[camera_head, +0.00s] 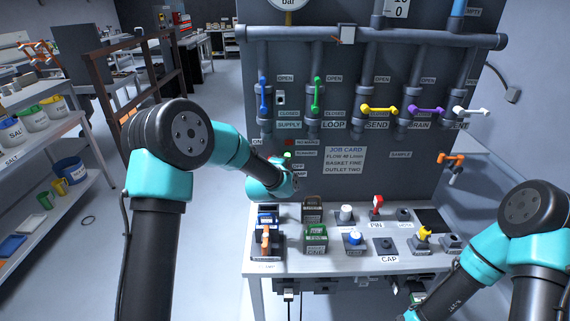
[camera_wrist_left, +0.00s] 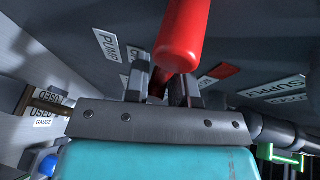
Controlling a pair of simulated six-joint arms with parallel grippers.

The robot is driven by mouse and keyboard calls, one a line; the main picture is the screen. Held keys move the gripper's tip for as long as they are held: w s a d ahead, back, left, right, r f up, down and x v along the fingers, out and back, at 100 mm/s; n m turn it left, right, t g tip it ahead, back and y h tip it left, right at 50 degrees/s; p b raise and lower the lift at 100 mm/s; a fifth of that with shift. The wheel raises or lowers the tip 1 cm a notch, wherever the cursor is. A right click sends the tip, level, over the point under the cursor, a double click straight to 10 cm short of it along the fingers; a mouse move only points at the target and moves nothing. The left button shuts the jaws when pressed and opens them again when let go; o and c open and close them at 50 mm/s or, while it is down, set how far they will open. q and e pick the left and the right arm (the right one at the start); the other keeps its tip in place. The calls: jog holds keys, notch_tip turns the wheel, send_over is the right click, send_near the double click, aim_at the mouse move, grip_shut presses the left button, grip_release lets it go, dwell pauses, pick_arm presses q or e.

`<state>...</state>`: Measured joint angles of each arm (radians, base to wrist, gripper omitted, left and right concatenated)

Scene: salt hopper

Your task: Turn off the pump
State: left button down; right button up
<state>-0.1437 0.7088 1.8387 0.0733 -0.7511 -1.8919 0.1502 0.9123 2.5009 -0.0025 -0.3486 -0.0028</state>
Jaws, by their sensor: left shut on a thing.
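In the left wrist view, a red cylindrical handle (camera_wrist_left: 183,35) stands between the dark fingers of my left gripper (camera_wrist_left: 162,82). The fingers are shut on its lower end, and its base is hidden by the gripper. A PUMP label (camera_wrist_left: 110,46) is on the wall beside it. In the head view, my left arm reaches to the grey panel, and its wrist hides the fingers and the red handle. A green lamp (camera_head: 287,155) is lit just above the wrist. My right arm is at the lower right, and its gripper is not in view.
A row of valves with coloured handles, including blue (camera_head: 264,95), green (camera_head: 316,94) and yellow (camera_head: 379,110), is on the pipes above. The bench (camera_head: 330,268) below holds blocks, caps and a red-topped pin (camera_head: 377,204). A job card (camera_head: 345,159) is right of my wrist.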

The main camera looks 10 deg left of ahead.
pick_arm(q)
jog(key=shift+f, duration=0.1)
dwell(0.3)
jog(key=c, duration=1.2)
grip_release()
jog(key=shift+s, duration=0.1)
jog(key=v, duration=1.7)
jog(key=shift+r, duration=0.2)
jog(key=shift+s+f, duration=0.1)
